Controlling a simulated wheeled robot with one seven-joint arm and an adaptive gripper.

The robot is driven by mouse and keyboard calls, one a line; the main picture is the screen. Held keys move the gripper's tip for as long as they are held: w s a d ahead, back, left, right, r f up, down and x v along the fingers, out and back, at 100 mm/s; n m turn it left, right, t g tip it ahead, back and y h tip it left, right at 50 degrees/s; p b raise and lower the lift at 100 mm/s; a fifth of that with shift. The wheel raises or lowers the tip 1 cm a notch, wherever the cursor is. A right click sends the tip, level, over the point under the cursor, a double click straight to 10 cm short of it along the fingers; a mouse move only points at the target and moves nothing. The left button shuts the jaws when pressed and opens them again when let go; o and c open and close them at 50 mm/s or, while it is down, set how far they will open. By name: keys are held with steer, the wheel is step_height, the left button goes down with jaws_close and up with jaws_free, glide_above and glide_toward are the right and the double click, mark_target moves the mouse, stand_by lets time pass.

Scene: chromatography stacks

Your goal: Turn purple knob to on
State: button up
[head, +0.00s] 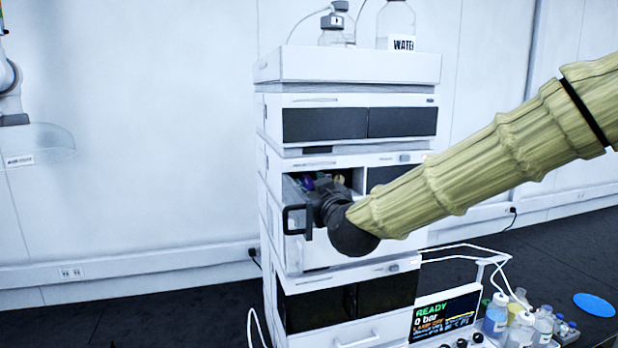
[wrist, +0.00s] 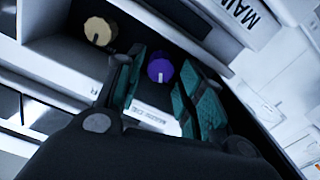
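The purple knob (wrist: 160,72) is round, with a short white mark near its lower edge in the wrist view. It sits inside an open compartment of the instrument stack; a small purple patch (head: 307,183) shows there in the head view. My gripper (wrist: 164,82) is open, with its teal-padded fingers on either side of the purple knob in the picture. I cannot tell whether the pads touch it. In the head view my gripper (head: 322,195) reaches into the compartment from the right and hides part of it. Any on or off lettering is not readable.
A cream knob (wrist: 100,30) is up and left of the purple one in the wrist view. Bottles (head: 396,25) stand on top of the stack; small bottles (head: 520,325) stand at lower right.

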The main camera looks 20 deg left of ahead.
mark_target(309, 184)
steer(key=shift+p+x, duration=0.7)
steer(key=shift+x, duration=0.9)
steer(key=shift+c, duration=0.4)
